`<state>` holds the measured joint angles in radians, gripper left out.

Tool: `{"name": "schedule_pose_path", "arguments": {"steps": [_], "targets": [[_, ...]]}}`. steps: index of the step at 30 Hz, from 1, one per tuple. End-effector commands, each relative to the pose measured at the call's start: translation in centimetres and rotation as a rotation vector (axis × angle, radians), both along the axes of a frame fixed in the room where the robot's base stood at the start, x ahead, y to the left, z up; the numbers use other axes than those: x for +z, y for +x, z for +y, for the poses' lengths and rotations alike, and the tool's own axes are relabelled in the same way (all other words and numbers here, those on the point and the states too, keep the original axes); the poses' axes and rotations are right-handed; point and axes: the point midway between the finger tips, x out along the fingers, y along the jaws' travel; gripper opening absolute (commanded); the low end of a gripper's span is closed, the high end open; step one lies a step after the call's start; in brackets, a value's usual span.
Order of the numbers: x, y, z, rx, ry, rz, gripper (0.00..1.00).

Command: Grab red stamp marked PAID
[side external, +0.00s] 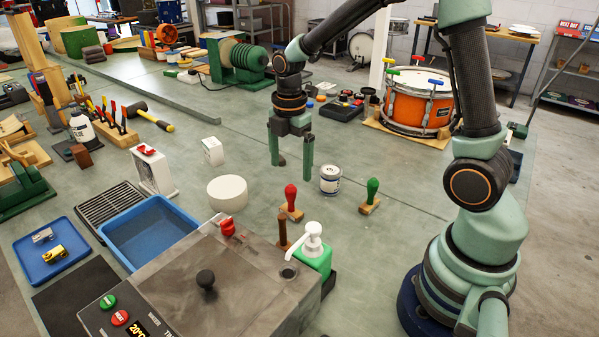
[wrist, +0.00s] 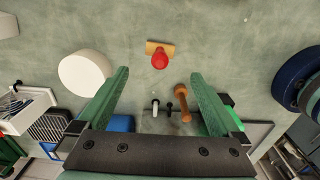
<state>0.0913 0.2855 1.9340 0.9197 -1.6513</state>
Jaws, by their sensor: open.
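A stamp with a red handle (side external: 291,195) stands upright on a wooden base on the grey-green bench. It shows in the wrist view (wrist: 160,60) from above, centred just past the two fingertips. No PAID marking is legible. My gripper (side external: 293,171) is open and empty, pointing down, above the bench and apart from the red stamp. Its green fingers show wide apart in the wrist view (wrist: 159,76). A stamp with a green handle (side external: 371,188) stands to the right of the red one in the side view.
A white cylinder (side external: 228,192) stands left of the red stamp and a tin (side external: 330,179) behind right. A brown handle (side external: 283,230), a soap pump bottle (side external: 312,248) and a grey tank (side external: 220,275) are in front. An orange drum (side external: 418,108) is further back.

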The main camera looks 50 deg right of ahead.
Motion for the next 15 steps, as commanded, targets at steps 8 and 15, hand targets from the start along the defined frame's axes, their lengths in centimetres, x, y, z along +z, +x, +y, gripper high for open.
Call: {"name": "schedule_pose_path", "arguments": {"steps": [8, 15], "targets": [[-4.1, 0.0, 0.0, 0.013, 0.001, 0.008, 1.00], [-6.8, 0.0, 0.0, 0.011, 0.000, 0.004, 1.00]]}}
